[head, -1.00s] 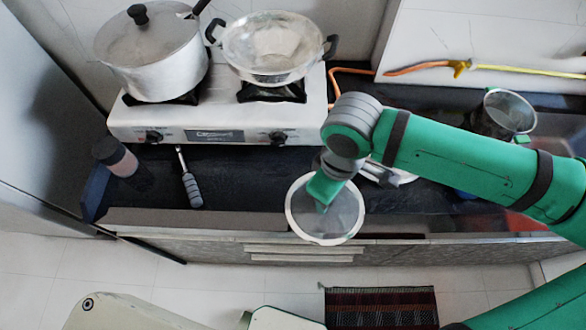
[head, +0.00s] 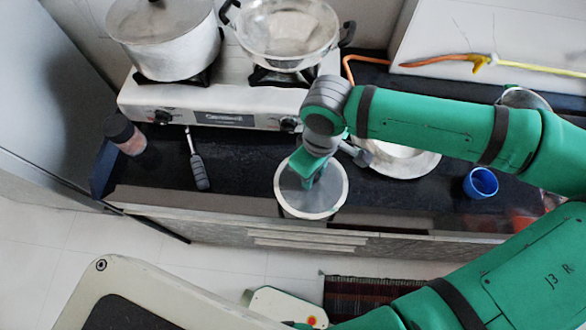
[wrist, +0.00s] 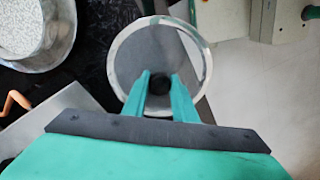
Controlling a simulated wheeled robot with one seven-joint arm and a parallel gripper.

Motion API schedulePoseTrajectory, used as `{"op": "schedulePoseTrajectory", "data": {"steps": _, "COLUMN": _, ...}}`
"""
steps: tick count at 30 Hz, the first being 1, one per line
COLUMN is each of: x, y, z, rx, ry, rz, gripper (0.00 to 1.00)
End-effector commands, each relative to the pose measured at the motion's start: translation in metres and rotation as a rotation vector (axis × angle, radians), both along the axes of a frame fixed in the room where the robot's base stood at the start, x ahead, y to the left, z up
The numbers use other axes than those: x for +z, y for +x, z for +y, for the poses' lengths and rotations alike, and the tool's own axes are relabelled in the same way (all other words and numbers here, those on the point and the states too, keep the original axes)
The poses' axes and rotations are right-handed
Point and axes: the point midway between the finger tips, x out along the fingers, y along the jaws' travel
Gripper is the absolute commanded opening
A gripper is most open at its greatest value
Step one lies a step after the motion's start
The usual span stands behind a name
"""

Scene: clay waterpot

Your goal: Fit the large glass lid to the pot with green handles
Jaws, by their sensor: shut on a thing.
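The large glass lid (head: 335,188) is a round clear disc with a pale rim. My gripper (head: 308,181) is shut on its dark knob, seen in the wrist view (wrist: 160,84) between the two green fingers. In the head view the lid appears over the counter's front edge, in front of the stove. The pot with green handles (head: 524,97) is at the back right of the counter.
A stove (head: 205,105) bears a lidded pot (head: 180,55) and a wok (head: 287,35). A metal dish (head: 415,160) lies right of my gripper, and a blue cup (head: 481,183) stands farther right. A jar (head: 125,136) and a grey-handled utensil (head: 199,168) are at left.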

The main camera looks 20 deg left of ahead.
Motion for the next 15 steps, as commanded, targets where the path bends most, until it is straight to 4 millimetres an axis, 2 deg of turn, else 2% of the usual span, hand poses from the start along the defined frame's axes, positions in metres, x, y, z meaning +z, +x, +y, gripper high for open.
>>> {"op": "schedulePoseTrajectory", "data": {"steps": 3, "x": -0.010, "y": 0.010, "z": 0.021, "rx": 0.005, "ry": -0.002, "rz": 0.000, "gripper": 0.00}}
{"op": "schedulePoseTrajectory", "data": {"steps": 7, "x": -0.033, "y": 0.019, "z": 0.035, "rx": 0.003, "ry": -0.001, "rz": 0.000, "gripper": 0.00}}
{"op": "schedulePoseTrajectory", "data": {"steps": 12, "x": -0.051, "y": 0.026, "z": 0.048, "rx": 0.002, "ry": 0.000, "rz": 0.001, "gripper": 0.00}}
{"op": "schedulePoseTrajectory", "data": {"steps": 15, "x": -0.055, "y": 0.028, "z": 0.051, "rx": 0.002, "ry": 0.001, "rz": 0.001, "gripper": 0.00}}
